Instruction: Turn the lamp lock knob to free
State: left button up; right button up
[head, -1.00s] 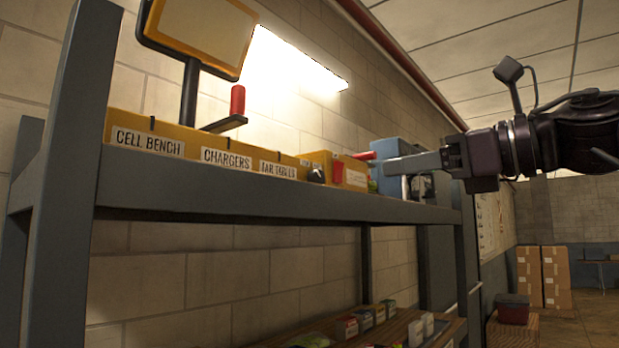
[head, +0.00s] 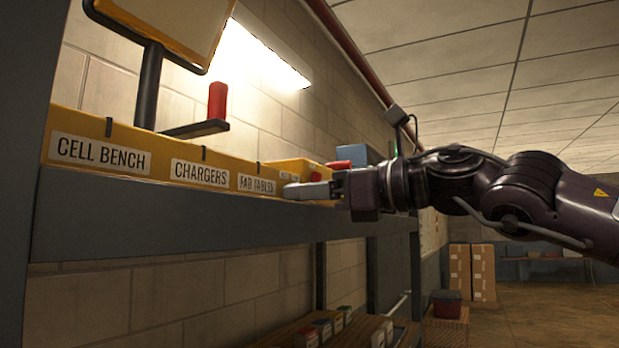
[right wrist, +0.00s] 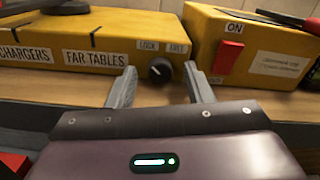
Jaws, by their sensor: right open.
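The lock knob (right wrist: 159,70) is a small round black knob with a white pointer mark on the front of the long yellow box (right wrist: 85,45). Labels above it read LOCK on the left and apparently FREE on the right. The mark seems to sit on the LOCK side, though it is small. My right gripper (right wrist: 161,88) is open, its two fingers apart on either side of the knob's line, with the knob just beyond the tips; I cannot tell contact. In the head view my right gripper (head: 308,190) covers the knob. My left gripper is not in view.
A second yellow box with a red ON switch (right wrist: 228,57) stands right of the knob, close to the right finger. The grey shelf edge (head: 190,220) runs below. A framed panel (head: 170,25) and a red-handled lever (head: 217,102) rise above the long box.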

jog(key=shift+w+a, duration=0.2)
jog(key=shift+a, duration=0.05)
jog(key=shift+s+d, duration=0.15)
jog(key=shift+d, duration=0.05)
jog(key=c, duration=1)
jog(key=shift+f+m+b, duration=0.2)
jog(key=shift+m+b, duration=0.3)
jog(key=shift+b, duration=0.1)
jog(key=shift+m, duration=0.5)
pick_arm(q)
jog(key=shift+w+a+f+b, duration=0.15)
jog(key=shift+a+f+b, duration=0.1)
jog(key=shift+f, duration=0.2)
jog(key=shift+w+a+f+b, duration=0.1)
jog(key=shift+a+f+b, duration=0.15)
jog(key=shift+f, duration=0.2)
pick_arm(e)
jog(key=shift+r+m, duration=0.2)
jog(key=shift+m, duration=1)
